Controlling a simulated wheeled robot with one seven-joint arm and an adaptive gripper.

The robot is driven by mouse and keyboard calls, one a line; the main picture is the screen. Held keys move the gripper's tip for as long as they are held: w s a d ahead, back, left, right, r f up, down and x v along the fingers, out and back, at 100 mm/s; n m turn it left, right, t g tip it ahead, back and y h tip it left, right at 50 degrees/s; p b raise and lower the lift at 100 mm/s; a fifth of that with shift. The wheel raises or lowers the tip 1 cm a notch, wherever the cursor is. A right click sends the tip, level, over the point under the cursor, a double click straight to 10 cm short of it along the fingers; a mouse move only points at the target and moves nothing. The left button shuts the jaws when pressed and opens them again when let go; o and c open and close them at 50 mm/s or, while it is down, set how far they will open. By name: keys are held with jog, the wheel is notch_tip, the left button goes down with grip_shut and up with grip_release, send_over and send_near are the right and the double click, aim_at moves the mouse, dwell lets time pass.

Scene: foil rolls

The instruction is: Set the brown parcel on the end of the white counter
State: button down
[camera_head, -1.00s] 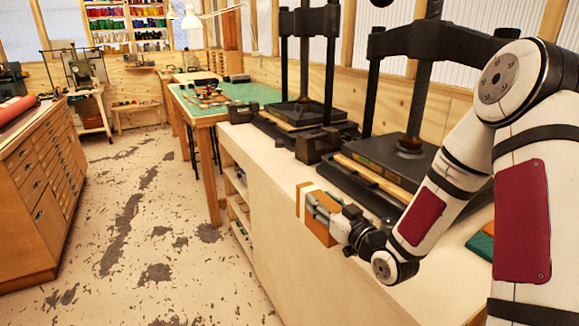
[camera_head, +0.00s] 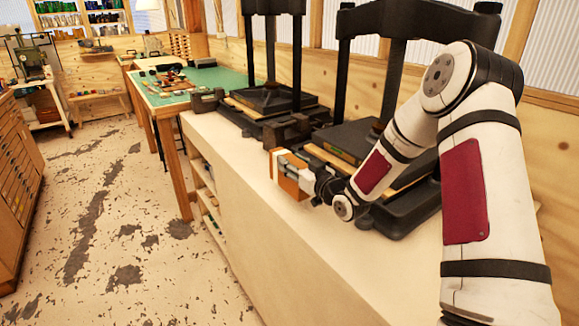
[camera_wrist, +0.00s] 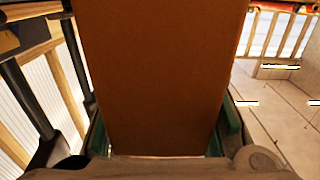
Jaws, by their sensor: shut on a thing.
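The brown parcel (camera_head: 289,176) is a small box held in my gripper (camera_head: 296,171), close to the presses over the white counter (camera_head: 230,155). In the head view I cannot tell whether its underside touches the counter. In the wrist view the parcel (camera_wrist: 160,80) fills the middle, with a green-padded finger of my gripper (camera_wrist: 160,140) on each side of it. My gripper is shut on it. The counter runs from the near right toward the green-topped table, and its near top is bare.
Two black presses stand along the counter's back, a near one (camera_head: 375,150) and a far one (camera_head: 270,100). A green-topped table (camera_head: 215,80) adjoins the far end. Open shelves (camera_head: 208,190) are under the counter. A wooden drawer cabinet (camera_head: 15,190) stands left, with open floor (camera_head: 120,220) between.

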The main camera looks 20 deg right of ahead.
aim_at(291, 156)
jog(key=w, duration=0.4)
jog(key=shift+w+d+f, duration=0.1)
jog(key=shift+w+d, duration=0.1)
jog(key=shift+d, duration=0.15)
jog(key=shift+w+f, duration=0.1)
jog(key=shift+f, duration=1.65)
jog(key=shift+f, duration=0.15)
jog(key=c, duration=1)
grip_release()
jog(key=shift+f, duration=0.1)
jog(key=shift+o, duration=0.2)
